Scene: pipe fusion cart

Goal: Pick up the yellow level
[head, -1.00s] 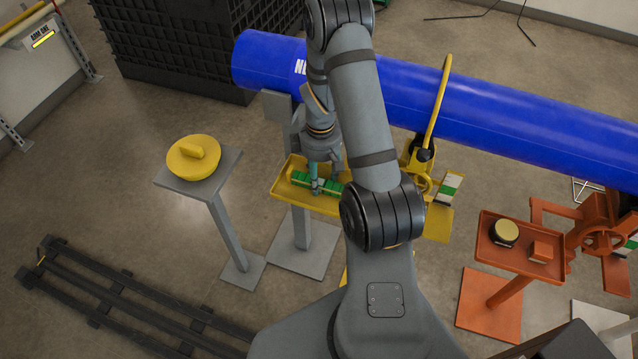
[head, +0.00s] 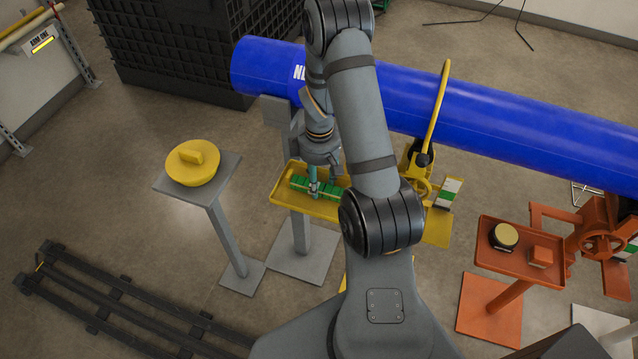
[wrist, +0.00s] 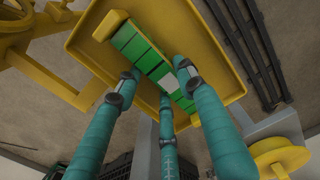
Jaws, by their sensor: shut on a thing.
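A long green bar with dark cross lines, a white stripe and pale yellow ends (head: 299,184) lies in the yellow tray (head: 331,211). It looks like the level, though its upper face is mostly green. It also shows in the wrist view (wrist: 137,47), running diagonally across the tray (wrist: 222,68). My gripper (head: 314,189) is over the bar, pointing down. In the wrist view my gripper's teal fingers (wrist: 158,78) straddle the bar's middle, shut on it. The bar appears still at tray level; any gap beneath it is hidden.
A grey stand with a yellow disc (head: 192,162) is left of the tray. A blue pipe (head: 520,125) runs behind. A yellow clamp (head: 420,170) is right of the tray, partly behind my arm. An orange tray (head: 520,261) holds small items farther right.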

